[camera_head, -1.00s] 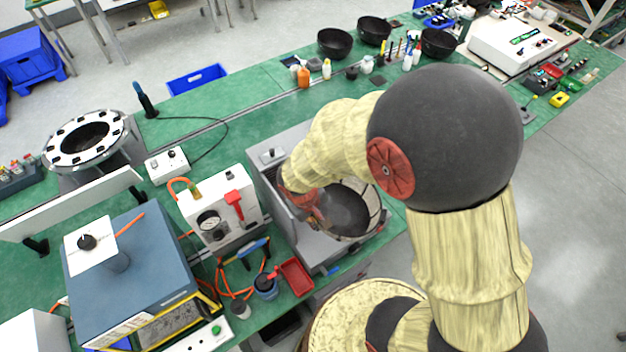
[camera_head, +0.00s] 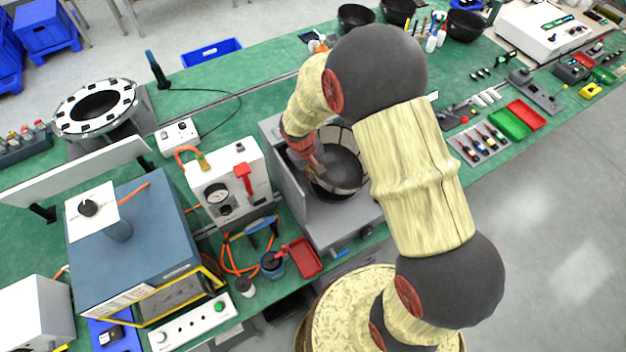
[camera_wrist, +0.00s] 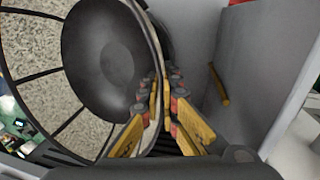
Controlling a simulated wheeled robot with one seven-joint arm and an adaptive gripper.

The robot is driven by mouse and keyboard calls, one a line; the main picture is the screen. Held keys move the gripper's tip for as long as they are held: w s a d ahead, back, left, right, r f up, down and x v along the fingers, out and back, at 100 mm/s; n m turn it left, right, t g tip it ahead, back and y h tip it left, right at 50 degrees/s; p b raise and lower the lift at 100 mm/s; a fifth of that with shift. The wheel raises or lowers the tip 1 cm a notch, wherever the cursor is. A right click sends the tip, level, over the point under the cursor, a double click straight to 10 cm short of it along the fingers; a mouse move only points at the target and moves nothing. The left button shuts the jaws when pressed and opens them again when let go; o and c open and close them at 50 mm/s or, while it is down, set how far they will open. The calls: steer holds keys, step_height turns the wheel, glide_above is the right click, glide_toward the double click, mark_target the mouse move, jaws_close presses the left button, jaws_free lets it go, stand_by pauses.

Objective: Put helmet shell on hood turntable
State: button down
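The helmet shell, a black bowl with a pale, dark-lined band inside its rim (camera_head: 338,172), is tilted inside the open grey hood (camera_head: 312,220). My gripper (camera_head: 314,166) is at the shell's left side. In the wrist view, the fingers (camera_wrist: 165,98) sit on either side of the shell's rim and appear shut on it. The black inside of the shell (camera_wrist: 105,55) fills the left part of that view. The hood's grey wall (camera_wrist: 265,60) is close on the right. The turntable is hidden under the shell, so I cannot tell whether they touch.
A white gauge box (camera_head: 228,185) stands just left of the hood. A red tray (camera_head: 304,257) and blue cup (camera_head: 272,264) are in front of it. More black bowls (camera_head: 398,10) stand at the back. Tools and a green tray (camera_head: 509,124) lie right of my arm.

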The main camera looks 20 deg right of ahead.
steer(key=f+b, duration=0.1)
steer(key=f, duration=0.1)
steer(key=f+b, duration=0.1)
steer(key=f, duration=0.1)
steer(key=shift+w, duration=0.4)
steer(key=shift+r, duration=0.1)
steer(key=c, duration=2.5)
jaws_free()
steer(key=shift+f, duration=0.2)
steer(key=shift+c, duration=0.2)
steer(key=o, duration=0.5)
steer(key=shift+r, duration=0.15)
